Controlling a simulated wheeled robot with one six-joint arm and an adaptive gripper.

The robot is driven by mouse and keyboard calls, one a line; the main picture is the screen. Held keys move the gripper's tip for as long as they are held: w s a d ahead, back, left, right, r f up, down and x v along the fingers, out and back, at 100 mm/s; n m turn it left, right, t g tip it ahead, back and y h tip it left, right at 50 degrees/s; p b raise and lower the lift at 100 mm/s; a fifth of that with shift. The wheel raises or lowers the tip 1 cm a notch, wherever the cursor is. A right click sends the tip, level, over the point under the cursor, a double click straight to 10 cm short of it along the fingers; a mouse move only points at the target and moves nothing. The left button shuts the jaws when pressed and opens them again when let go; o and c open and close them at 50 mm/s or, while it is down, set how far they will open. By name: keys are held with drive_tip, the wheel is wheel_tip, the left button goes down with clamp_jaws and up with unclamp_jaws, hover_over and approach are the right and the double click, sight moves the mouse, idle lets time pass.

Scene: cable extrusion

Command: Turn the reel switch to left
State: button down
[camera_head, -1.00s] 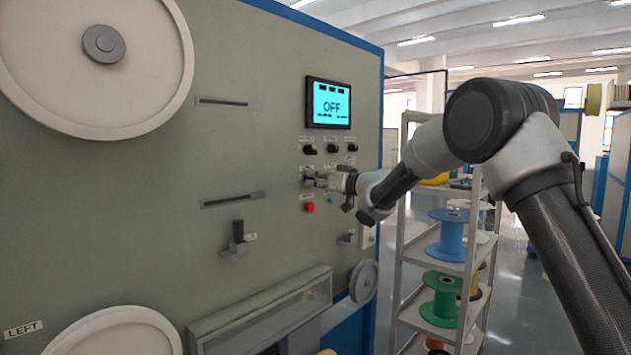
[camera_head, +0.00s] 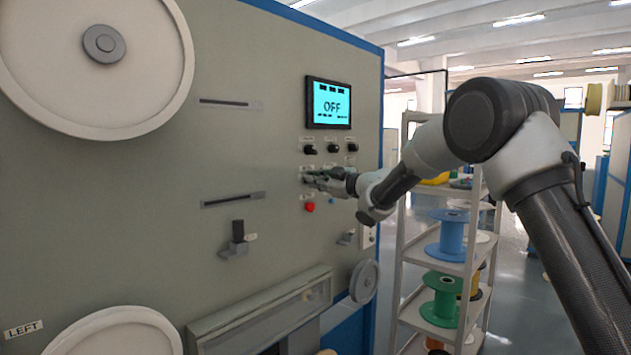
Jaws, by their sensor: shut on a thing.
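My gripper (camera_head: 312,179) is at the machine's control panel, below the row of black knobs. It is shut on a small switch knob there, which the fingers mostly hide. The label by this knob is too small to read, so I cannot tell its setting. Three black knobs (camera_head: 332,148) sit in the row above it.
A red button (camera_head: 310,207) is just below my gripper. A dark lever (camera_head: 238,231) sticks out at the left. Large white reels (camera_head: 60,95) stand on the machine face. A shelf rack (camera_head: 405,260) with coloured spools is to the right, behind my arm.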

drive_tip(key=shift+n, duration=0.6)
drive_tip(key=c, duration=1.5)
unclamp_jaws()
drive_tip(key=v, duration=1.2)
drive_tip(key=shift+f, duration=0.1)
